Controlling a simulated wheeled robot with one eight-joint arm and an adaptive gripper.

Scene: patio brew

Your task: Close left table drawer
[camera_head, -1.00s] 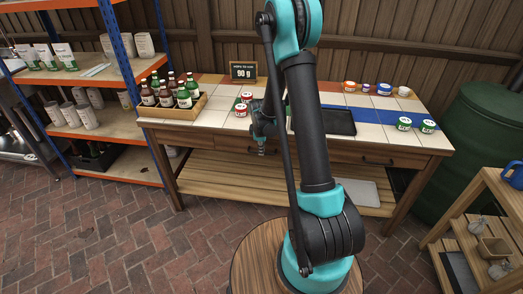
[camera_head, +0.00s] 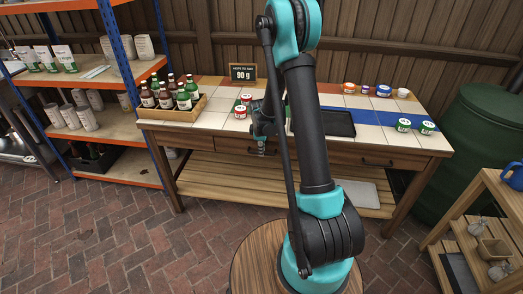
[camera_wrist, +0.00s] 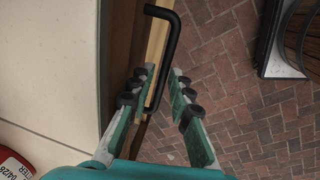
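The table (camera_head: 220,118) has drawers along its front. The left drawer's black handle (camera_wrist: 172,50) shows in the wrist view, in front of a narrow strip of light wood drawer front (camera_wrist: 157,38). My gripper (camera_wrist: 163,71) has one finger on each side of the handle's bar, with the fingers apart. I cannot tell whether either finger touches it. In the head view my gripper (camera_head: 262,151) is low at the table's front edge, left of my arm. How far the drawer stands out is hard to tell, as my arm and gripper cover part of it.
A crate of bottles (camera_head: 190,112) stands at the table's left end. Red-and-white jars (camera_head: 241,111), a black tray (camera_head: 335,123) and green jars (camera_head: 403,125) are on the tabletop. A shelf rack (camera_head: 112,172) stands left, a green barrel (camera_head: 475,150) right.

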